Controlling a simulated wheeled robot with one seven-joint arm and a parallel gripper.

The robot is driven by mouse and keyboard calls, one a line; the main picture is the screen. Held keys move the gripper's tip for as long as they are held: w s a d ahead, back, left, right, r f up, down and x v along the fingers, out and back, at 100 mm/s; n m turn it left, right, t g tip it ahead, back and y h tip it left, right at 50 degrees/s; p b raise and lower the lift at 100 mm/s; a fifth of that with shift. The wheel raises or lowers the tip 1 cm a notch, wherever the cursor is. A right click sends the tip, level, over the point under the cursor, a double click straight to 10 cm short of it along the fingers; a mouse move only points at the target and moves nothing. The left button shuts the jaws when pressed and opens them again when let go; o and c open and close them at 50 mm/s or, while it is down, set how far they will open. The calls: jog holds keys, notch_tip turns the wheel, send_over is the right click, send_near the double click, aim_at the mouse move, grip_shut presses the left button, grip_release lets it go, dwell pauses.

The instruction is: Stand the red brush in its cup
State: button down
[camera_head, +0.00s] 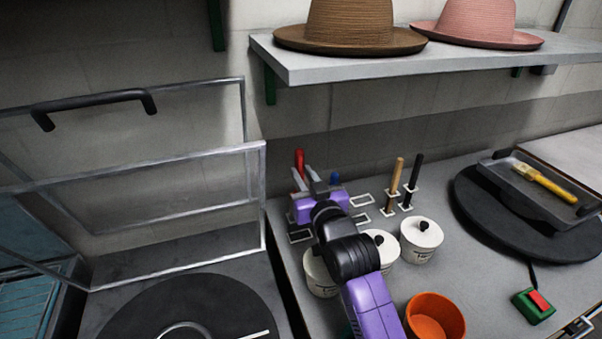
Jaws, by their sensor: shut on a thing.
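The red brush (299,161) shows as an upright red handle at the back of the counter, just beyond my purple gripper (306,180). My gripper's grey fingers are closed at the handle; the brush's lower end is hidden behind the gripper. A row of small square white-rimmed holders lies around the gripper: one empty rim (301,236) in front of it at left, another (361,200) to its right. I cannot tell which one belongs to the red brush, or whether the brush is over or inside one. A blue handle tip (335,178) shows just right of the fingers.
A wooden-handled brush (395,182) and a black-handled brush (414,178) stand in holders at right. Lidded white pots (421,242), an orange bowl (436,318) and a tray with a yellow brush (545,183) stand nearby. A hat shelf (400,68) hangs above; a metal frame (256,200) rises at left.

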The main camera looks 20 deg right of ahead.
jog(key=shift+f+b, duration=1.35)
jog(key=shift+f, duration=0.65)
jog(key=c, duration=1.2)
grip_release()
jog(key=s+b, duration=0.1)
jog(key=s, duration=0.7)
